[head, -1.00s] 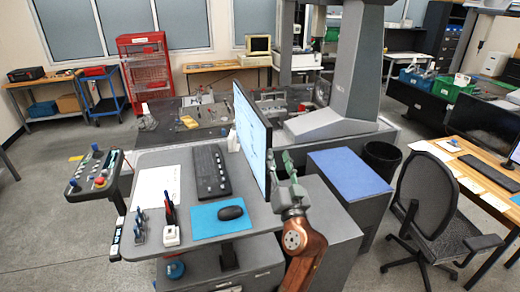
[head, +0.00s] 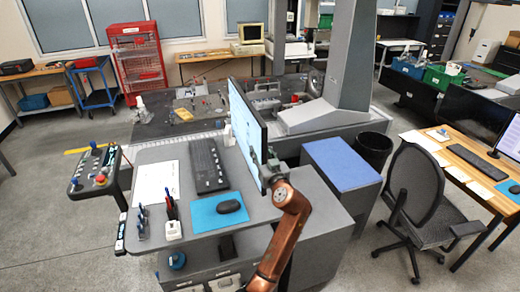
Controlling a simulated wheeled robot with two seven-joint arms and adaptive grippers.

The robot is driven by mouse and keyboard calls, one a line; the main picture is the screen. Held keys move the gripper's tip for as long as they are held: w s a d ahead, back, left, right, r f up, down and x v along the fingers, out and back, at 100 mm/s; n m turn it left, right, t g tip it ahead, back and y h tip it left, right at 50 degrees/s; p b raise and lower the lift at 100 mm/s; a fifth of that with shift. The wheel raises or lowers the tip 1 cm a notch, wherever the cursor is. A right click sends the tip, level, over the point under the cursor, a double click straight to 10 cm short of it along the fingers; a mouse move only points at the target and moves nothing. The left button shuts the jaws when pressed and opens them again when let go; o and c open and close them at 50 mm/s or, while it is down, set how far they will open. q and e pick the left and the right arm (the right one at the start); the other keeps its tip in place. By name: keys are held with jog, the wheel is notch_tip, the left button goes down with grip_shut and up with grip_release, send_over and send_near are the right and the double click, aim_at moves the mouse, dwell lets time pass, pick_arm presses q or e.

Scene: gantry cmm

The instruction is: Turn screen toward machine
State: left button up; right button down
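The screen (head: 244,130) stands upright on the grey console desk. I see it at a steep angle, with its lit face toward the left of the picture and its dark edge toward me. The grey machine (head: 345,60) with its tall column stands behind and to the right of the screen.
On the desk are a keyboard (head: 208,165), a blue mat (head: 218,213) with a mouse (head: 229,206), a pen holder (head: 173,228) and a paper sheet (head: 154,184). A control panel (head: 97,172) is at the left. A blue-topped cabinet (head: 342,160) and a chair (head: 420,200) are at the right.

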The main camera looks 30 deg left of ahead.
pick_arm(q)
jog(key=shift+w+a, duration=0.2)
jog(key=shift+a, duration=0.1)
jog(key=shift+c, duration=0.5)
grip_shut()
